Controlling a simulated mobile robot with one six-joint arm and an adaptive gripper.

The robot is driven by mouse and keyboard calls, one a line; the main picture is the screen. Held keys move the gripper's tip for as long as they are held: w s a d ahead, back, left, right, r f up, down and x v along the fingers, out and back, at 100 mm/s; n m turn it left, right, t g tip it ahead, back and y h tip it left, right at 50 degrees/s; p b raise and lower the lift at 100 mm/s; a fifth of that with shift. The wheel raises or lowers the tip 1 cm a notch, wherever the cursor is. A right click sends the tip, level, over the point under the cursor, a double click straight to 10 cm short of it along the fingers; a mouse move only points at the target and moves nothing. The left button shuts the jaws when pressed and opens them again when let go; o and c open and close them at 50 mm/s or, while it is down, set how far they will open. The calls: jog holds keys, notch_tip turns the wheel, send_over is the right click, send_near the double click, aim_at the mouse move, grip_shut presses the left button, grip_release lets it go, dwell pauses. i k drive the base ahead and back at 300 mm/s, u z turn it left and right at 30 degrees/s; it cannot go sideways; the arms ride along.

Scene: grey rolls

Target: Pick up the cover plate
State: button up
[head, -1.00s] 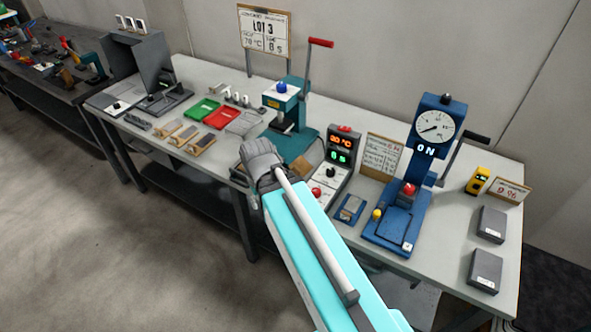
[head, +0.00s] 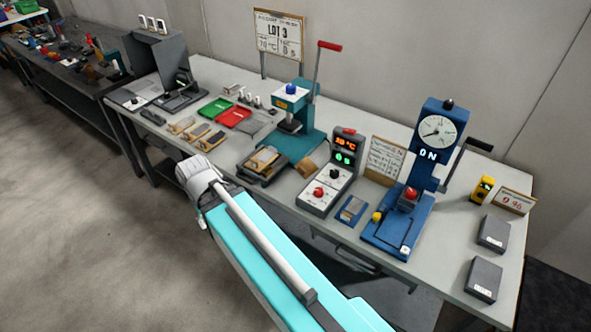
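I cannot tell for sure which piece is the cover plate. A dark grey fixture (head: 252,176) holding a tan and grey flat piece (head: 264,158) lies in front of the teal press (head: 292,140). A small blue tray (head: 342,218) with a grey flat piece (head: 353,207) lies left of the blue gauge press (head: 397,232). My arm's pale wrist joint shows at the table's front edge, left of the dark fixture. My gripper's fingers are not visible.
Several small tan-topped pieces (head: 195,131), a green tray (head: 214,109) and a red tray (head: 234,118) lie at left centre. A control box (head: 333,174) stands mid-table. Two grey boxes (head: 494,232) (head: 483,278) lie at right. Floor at left is clear.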

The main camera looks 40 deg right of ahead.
aim_at(305, 167)
jog(key=u, duration=0.1)
jog(key=k, duration=1.4)
jog(key=z, duration=0.8)
jog(key=i, duration=1)
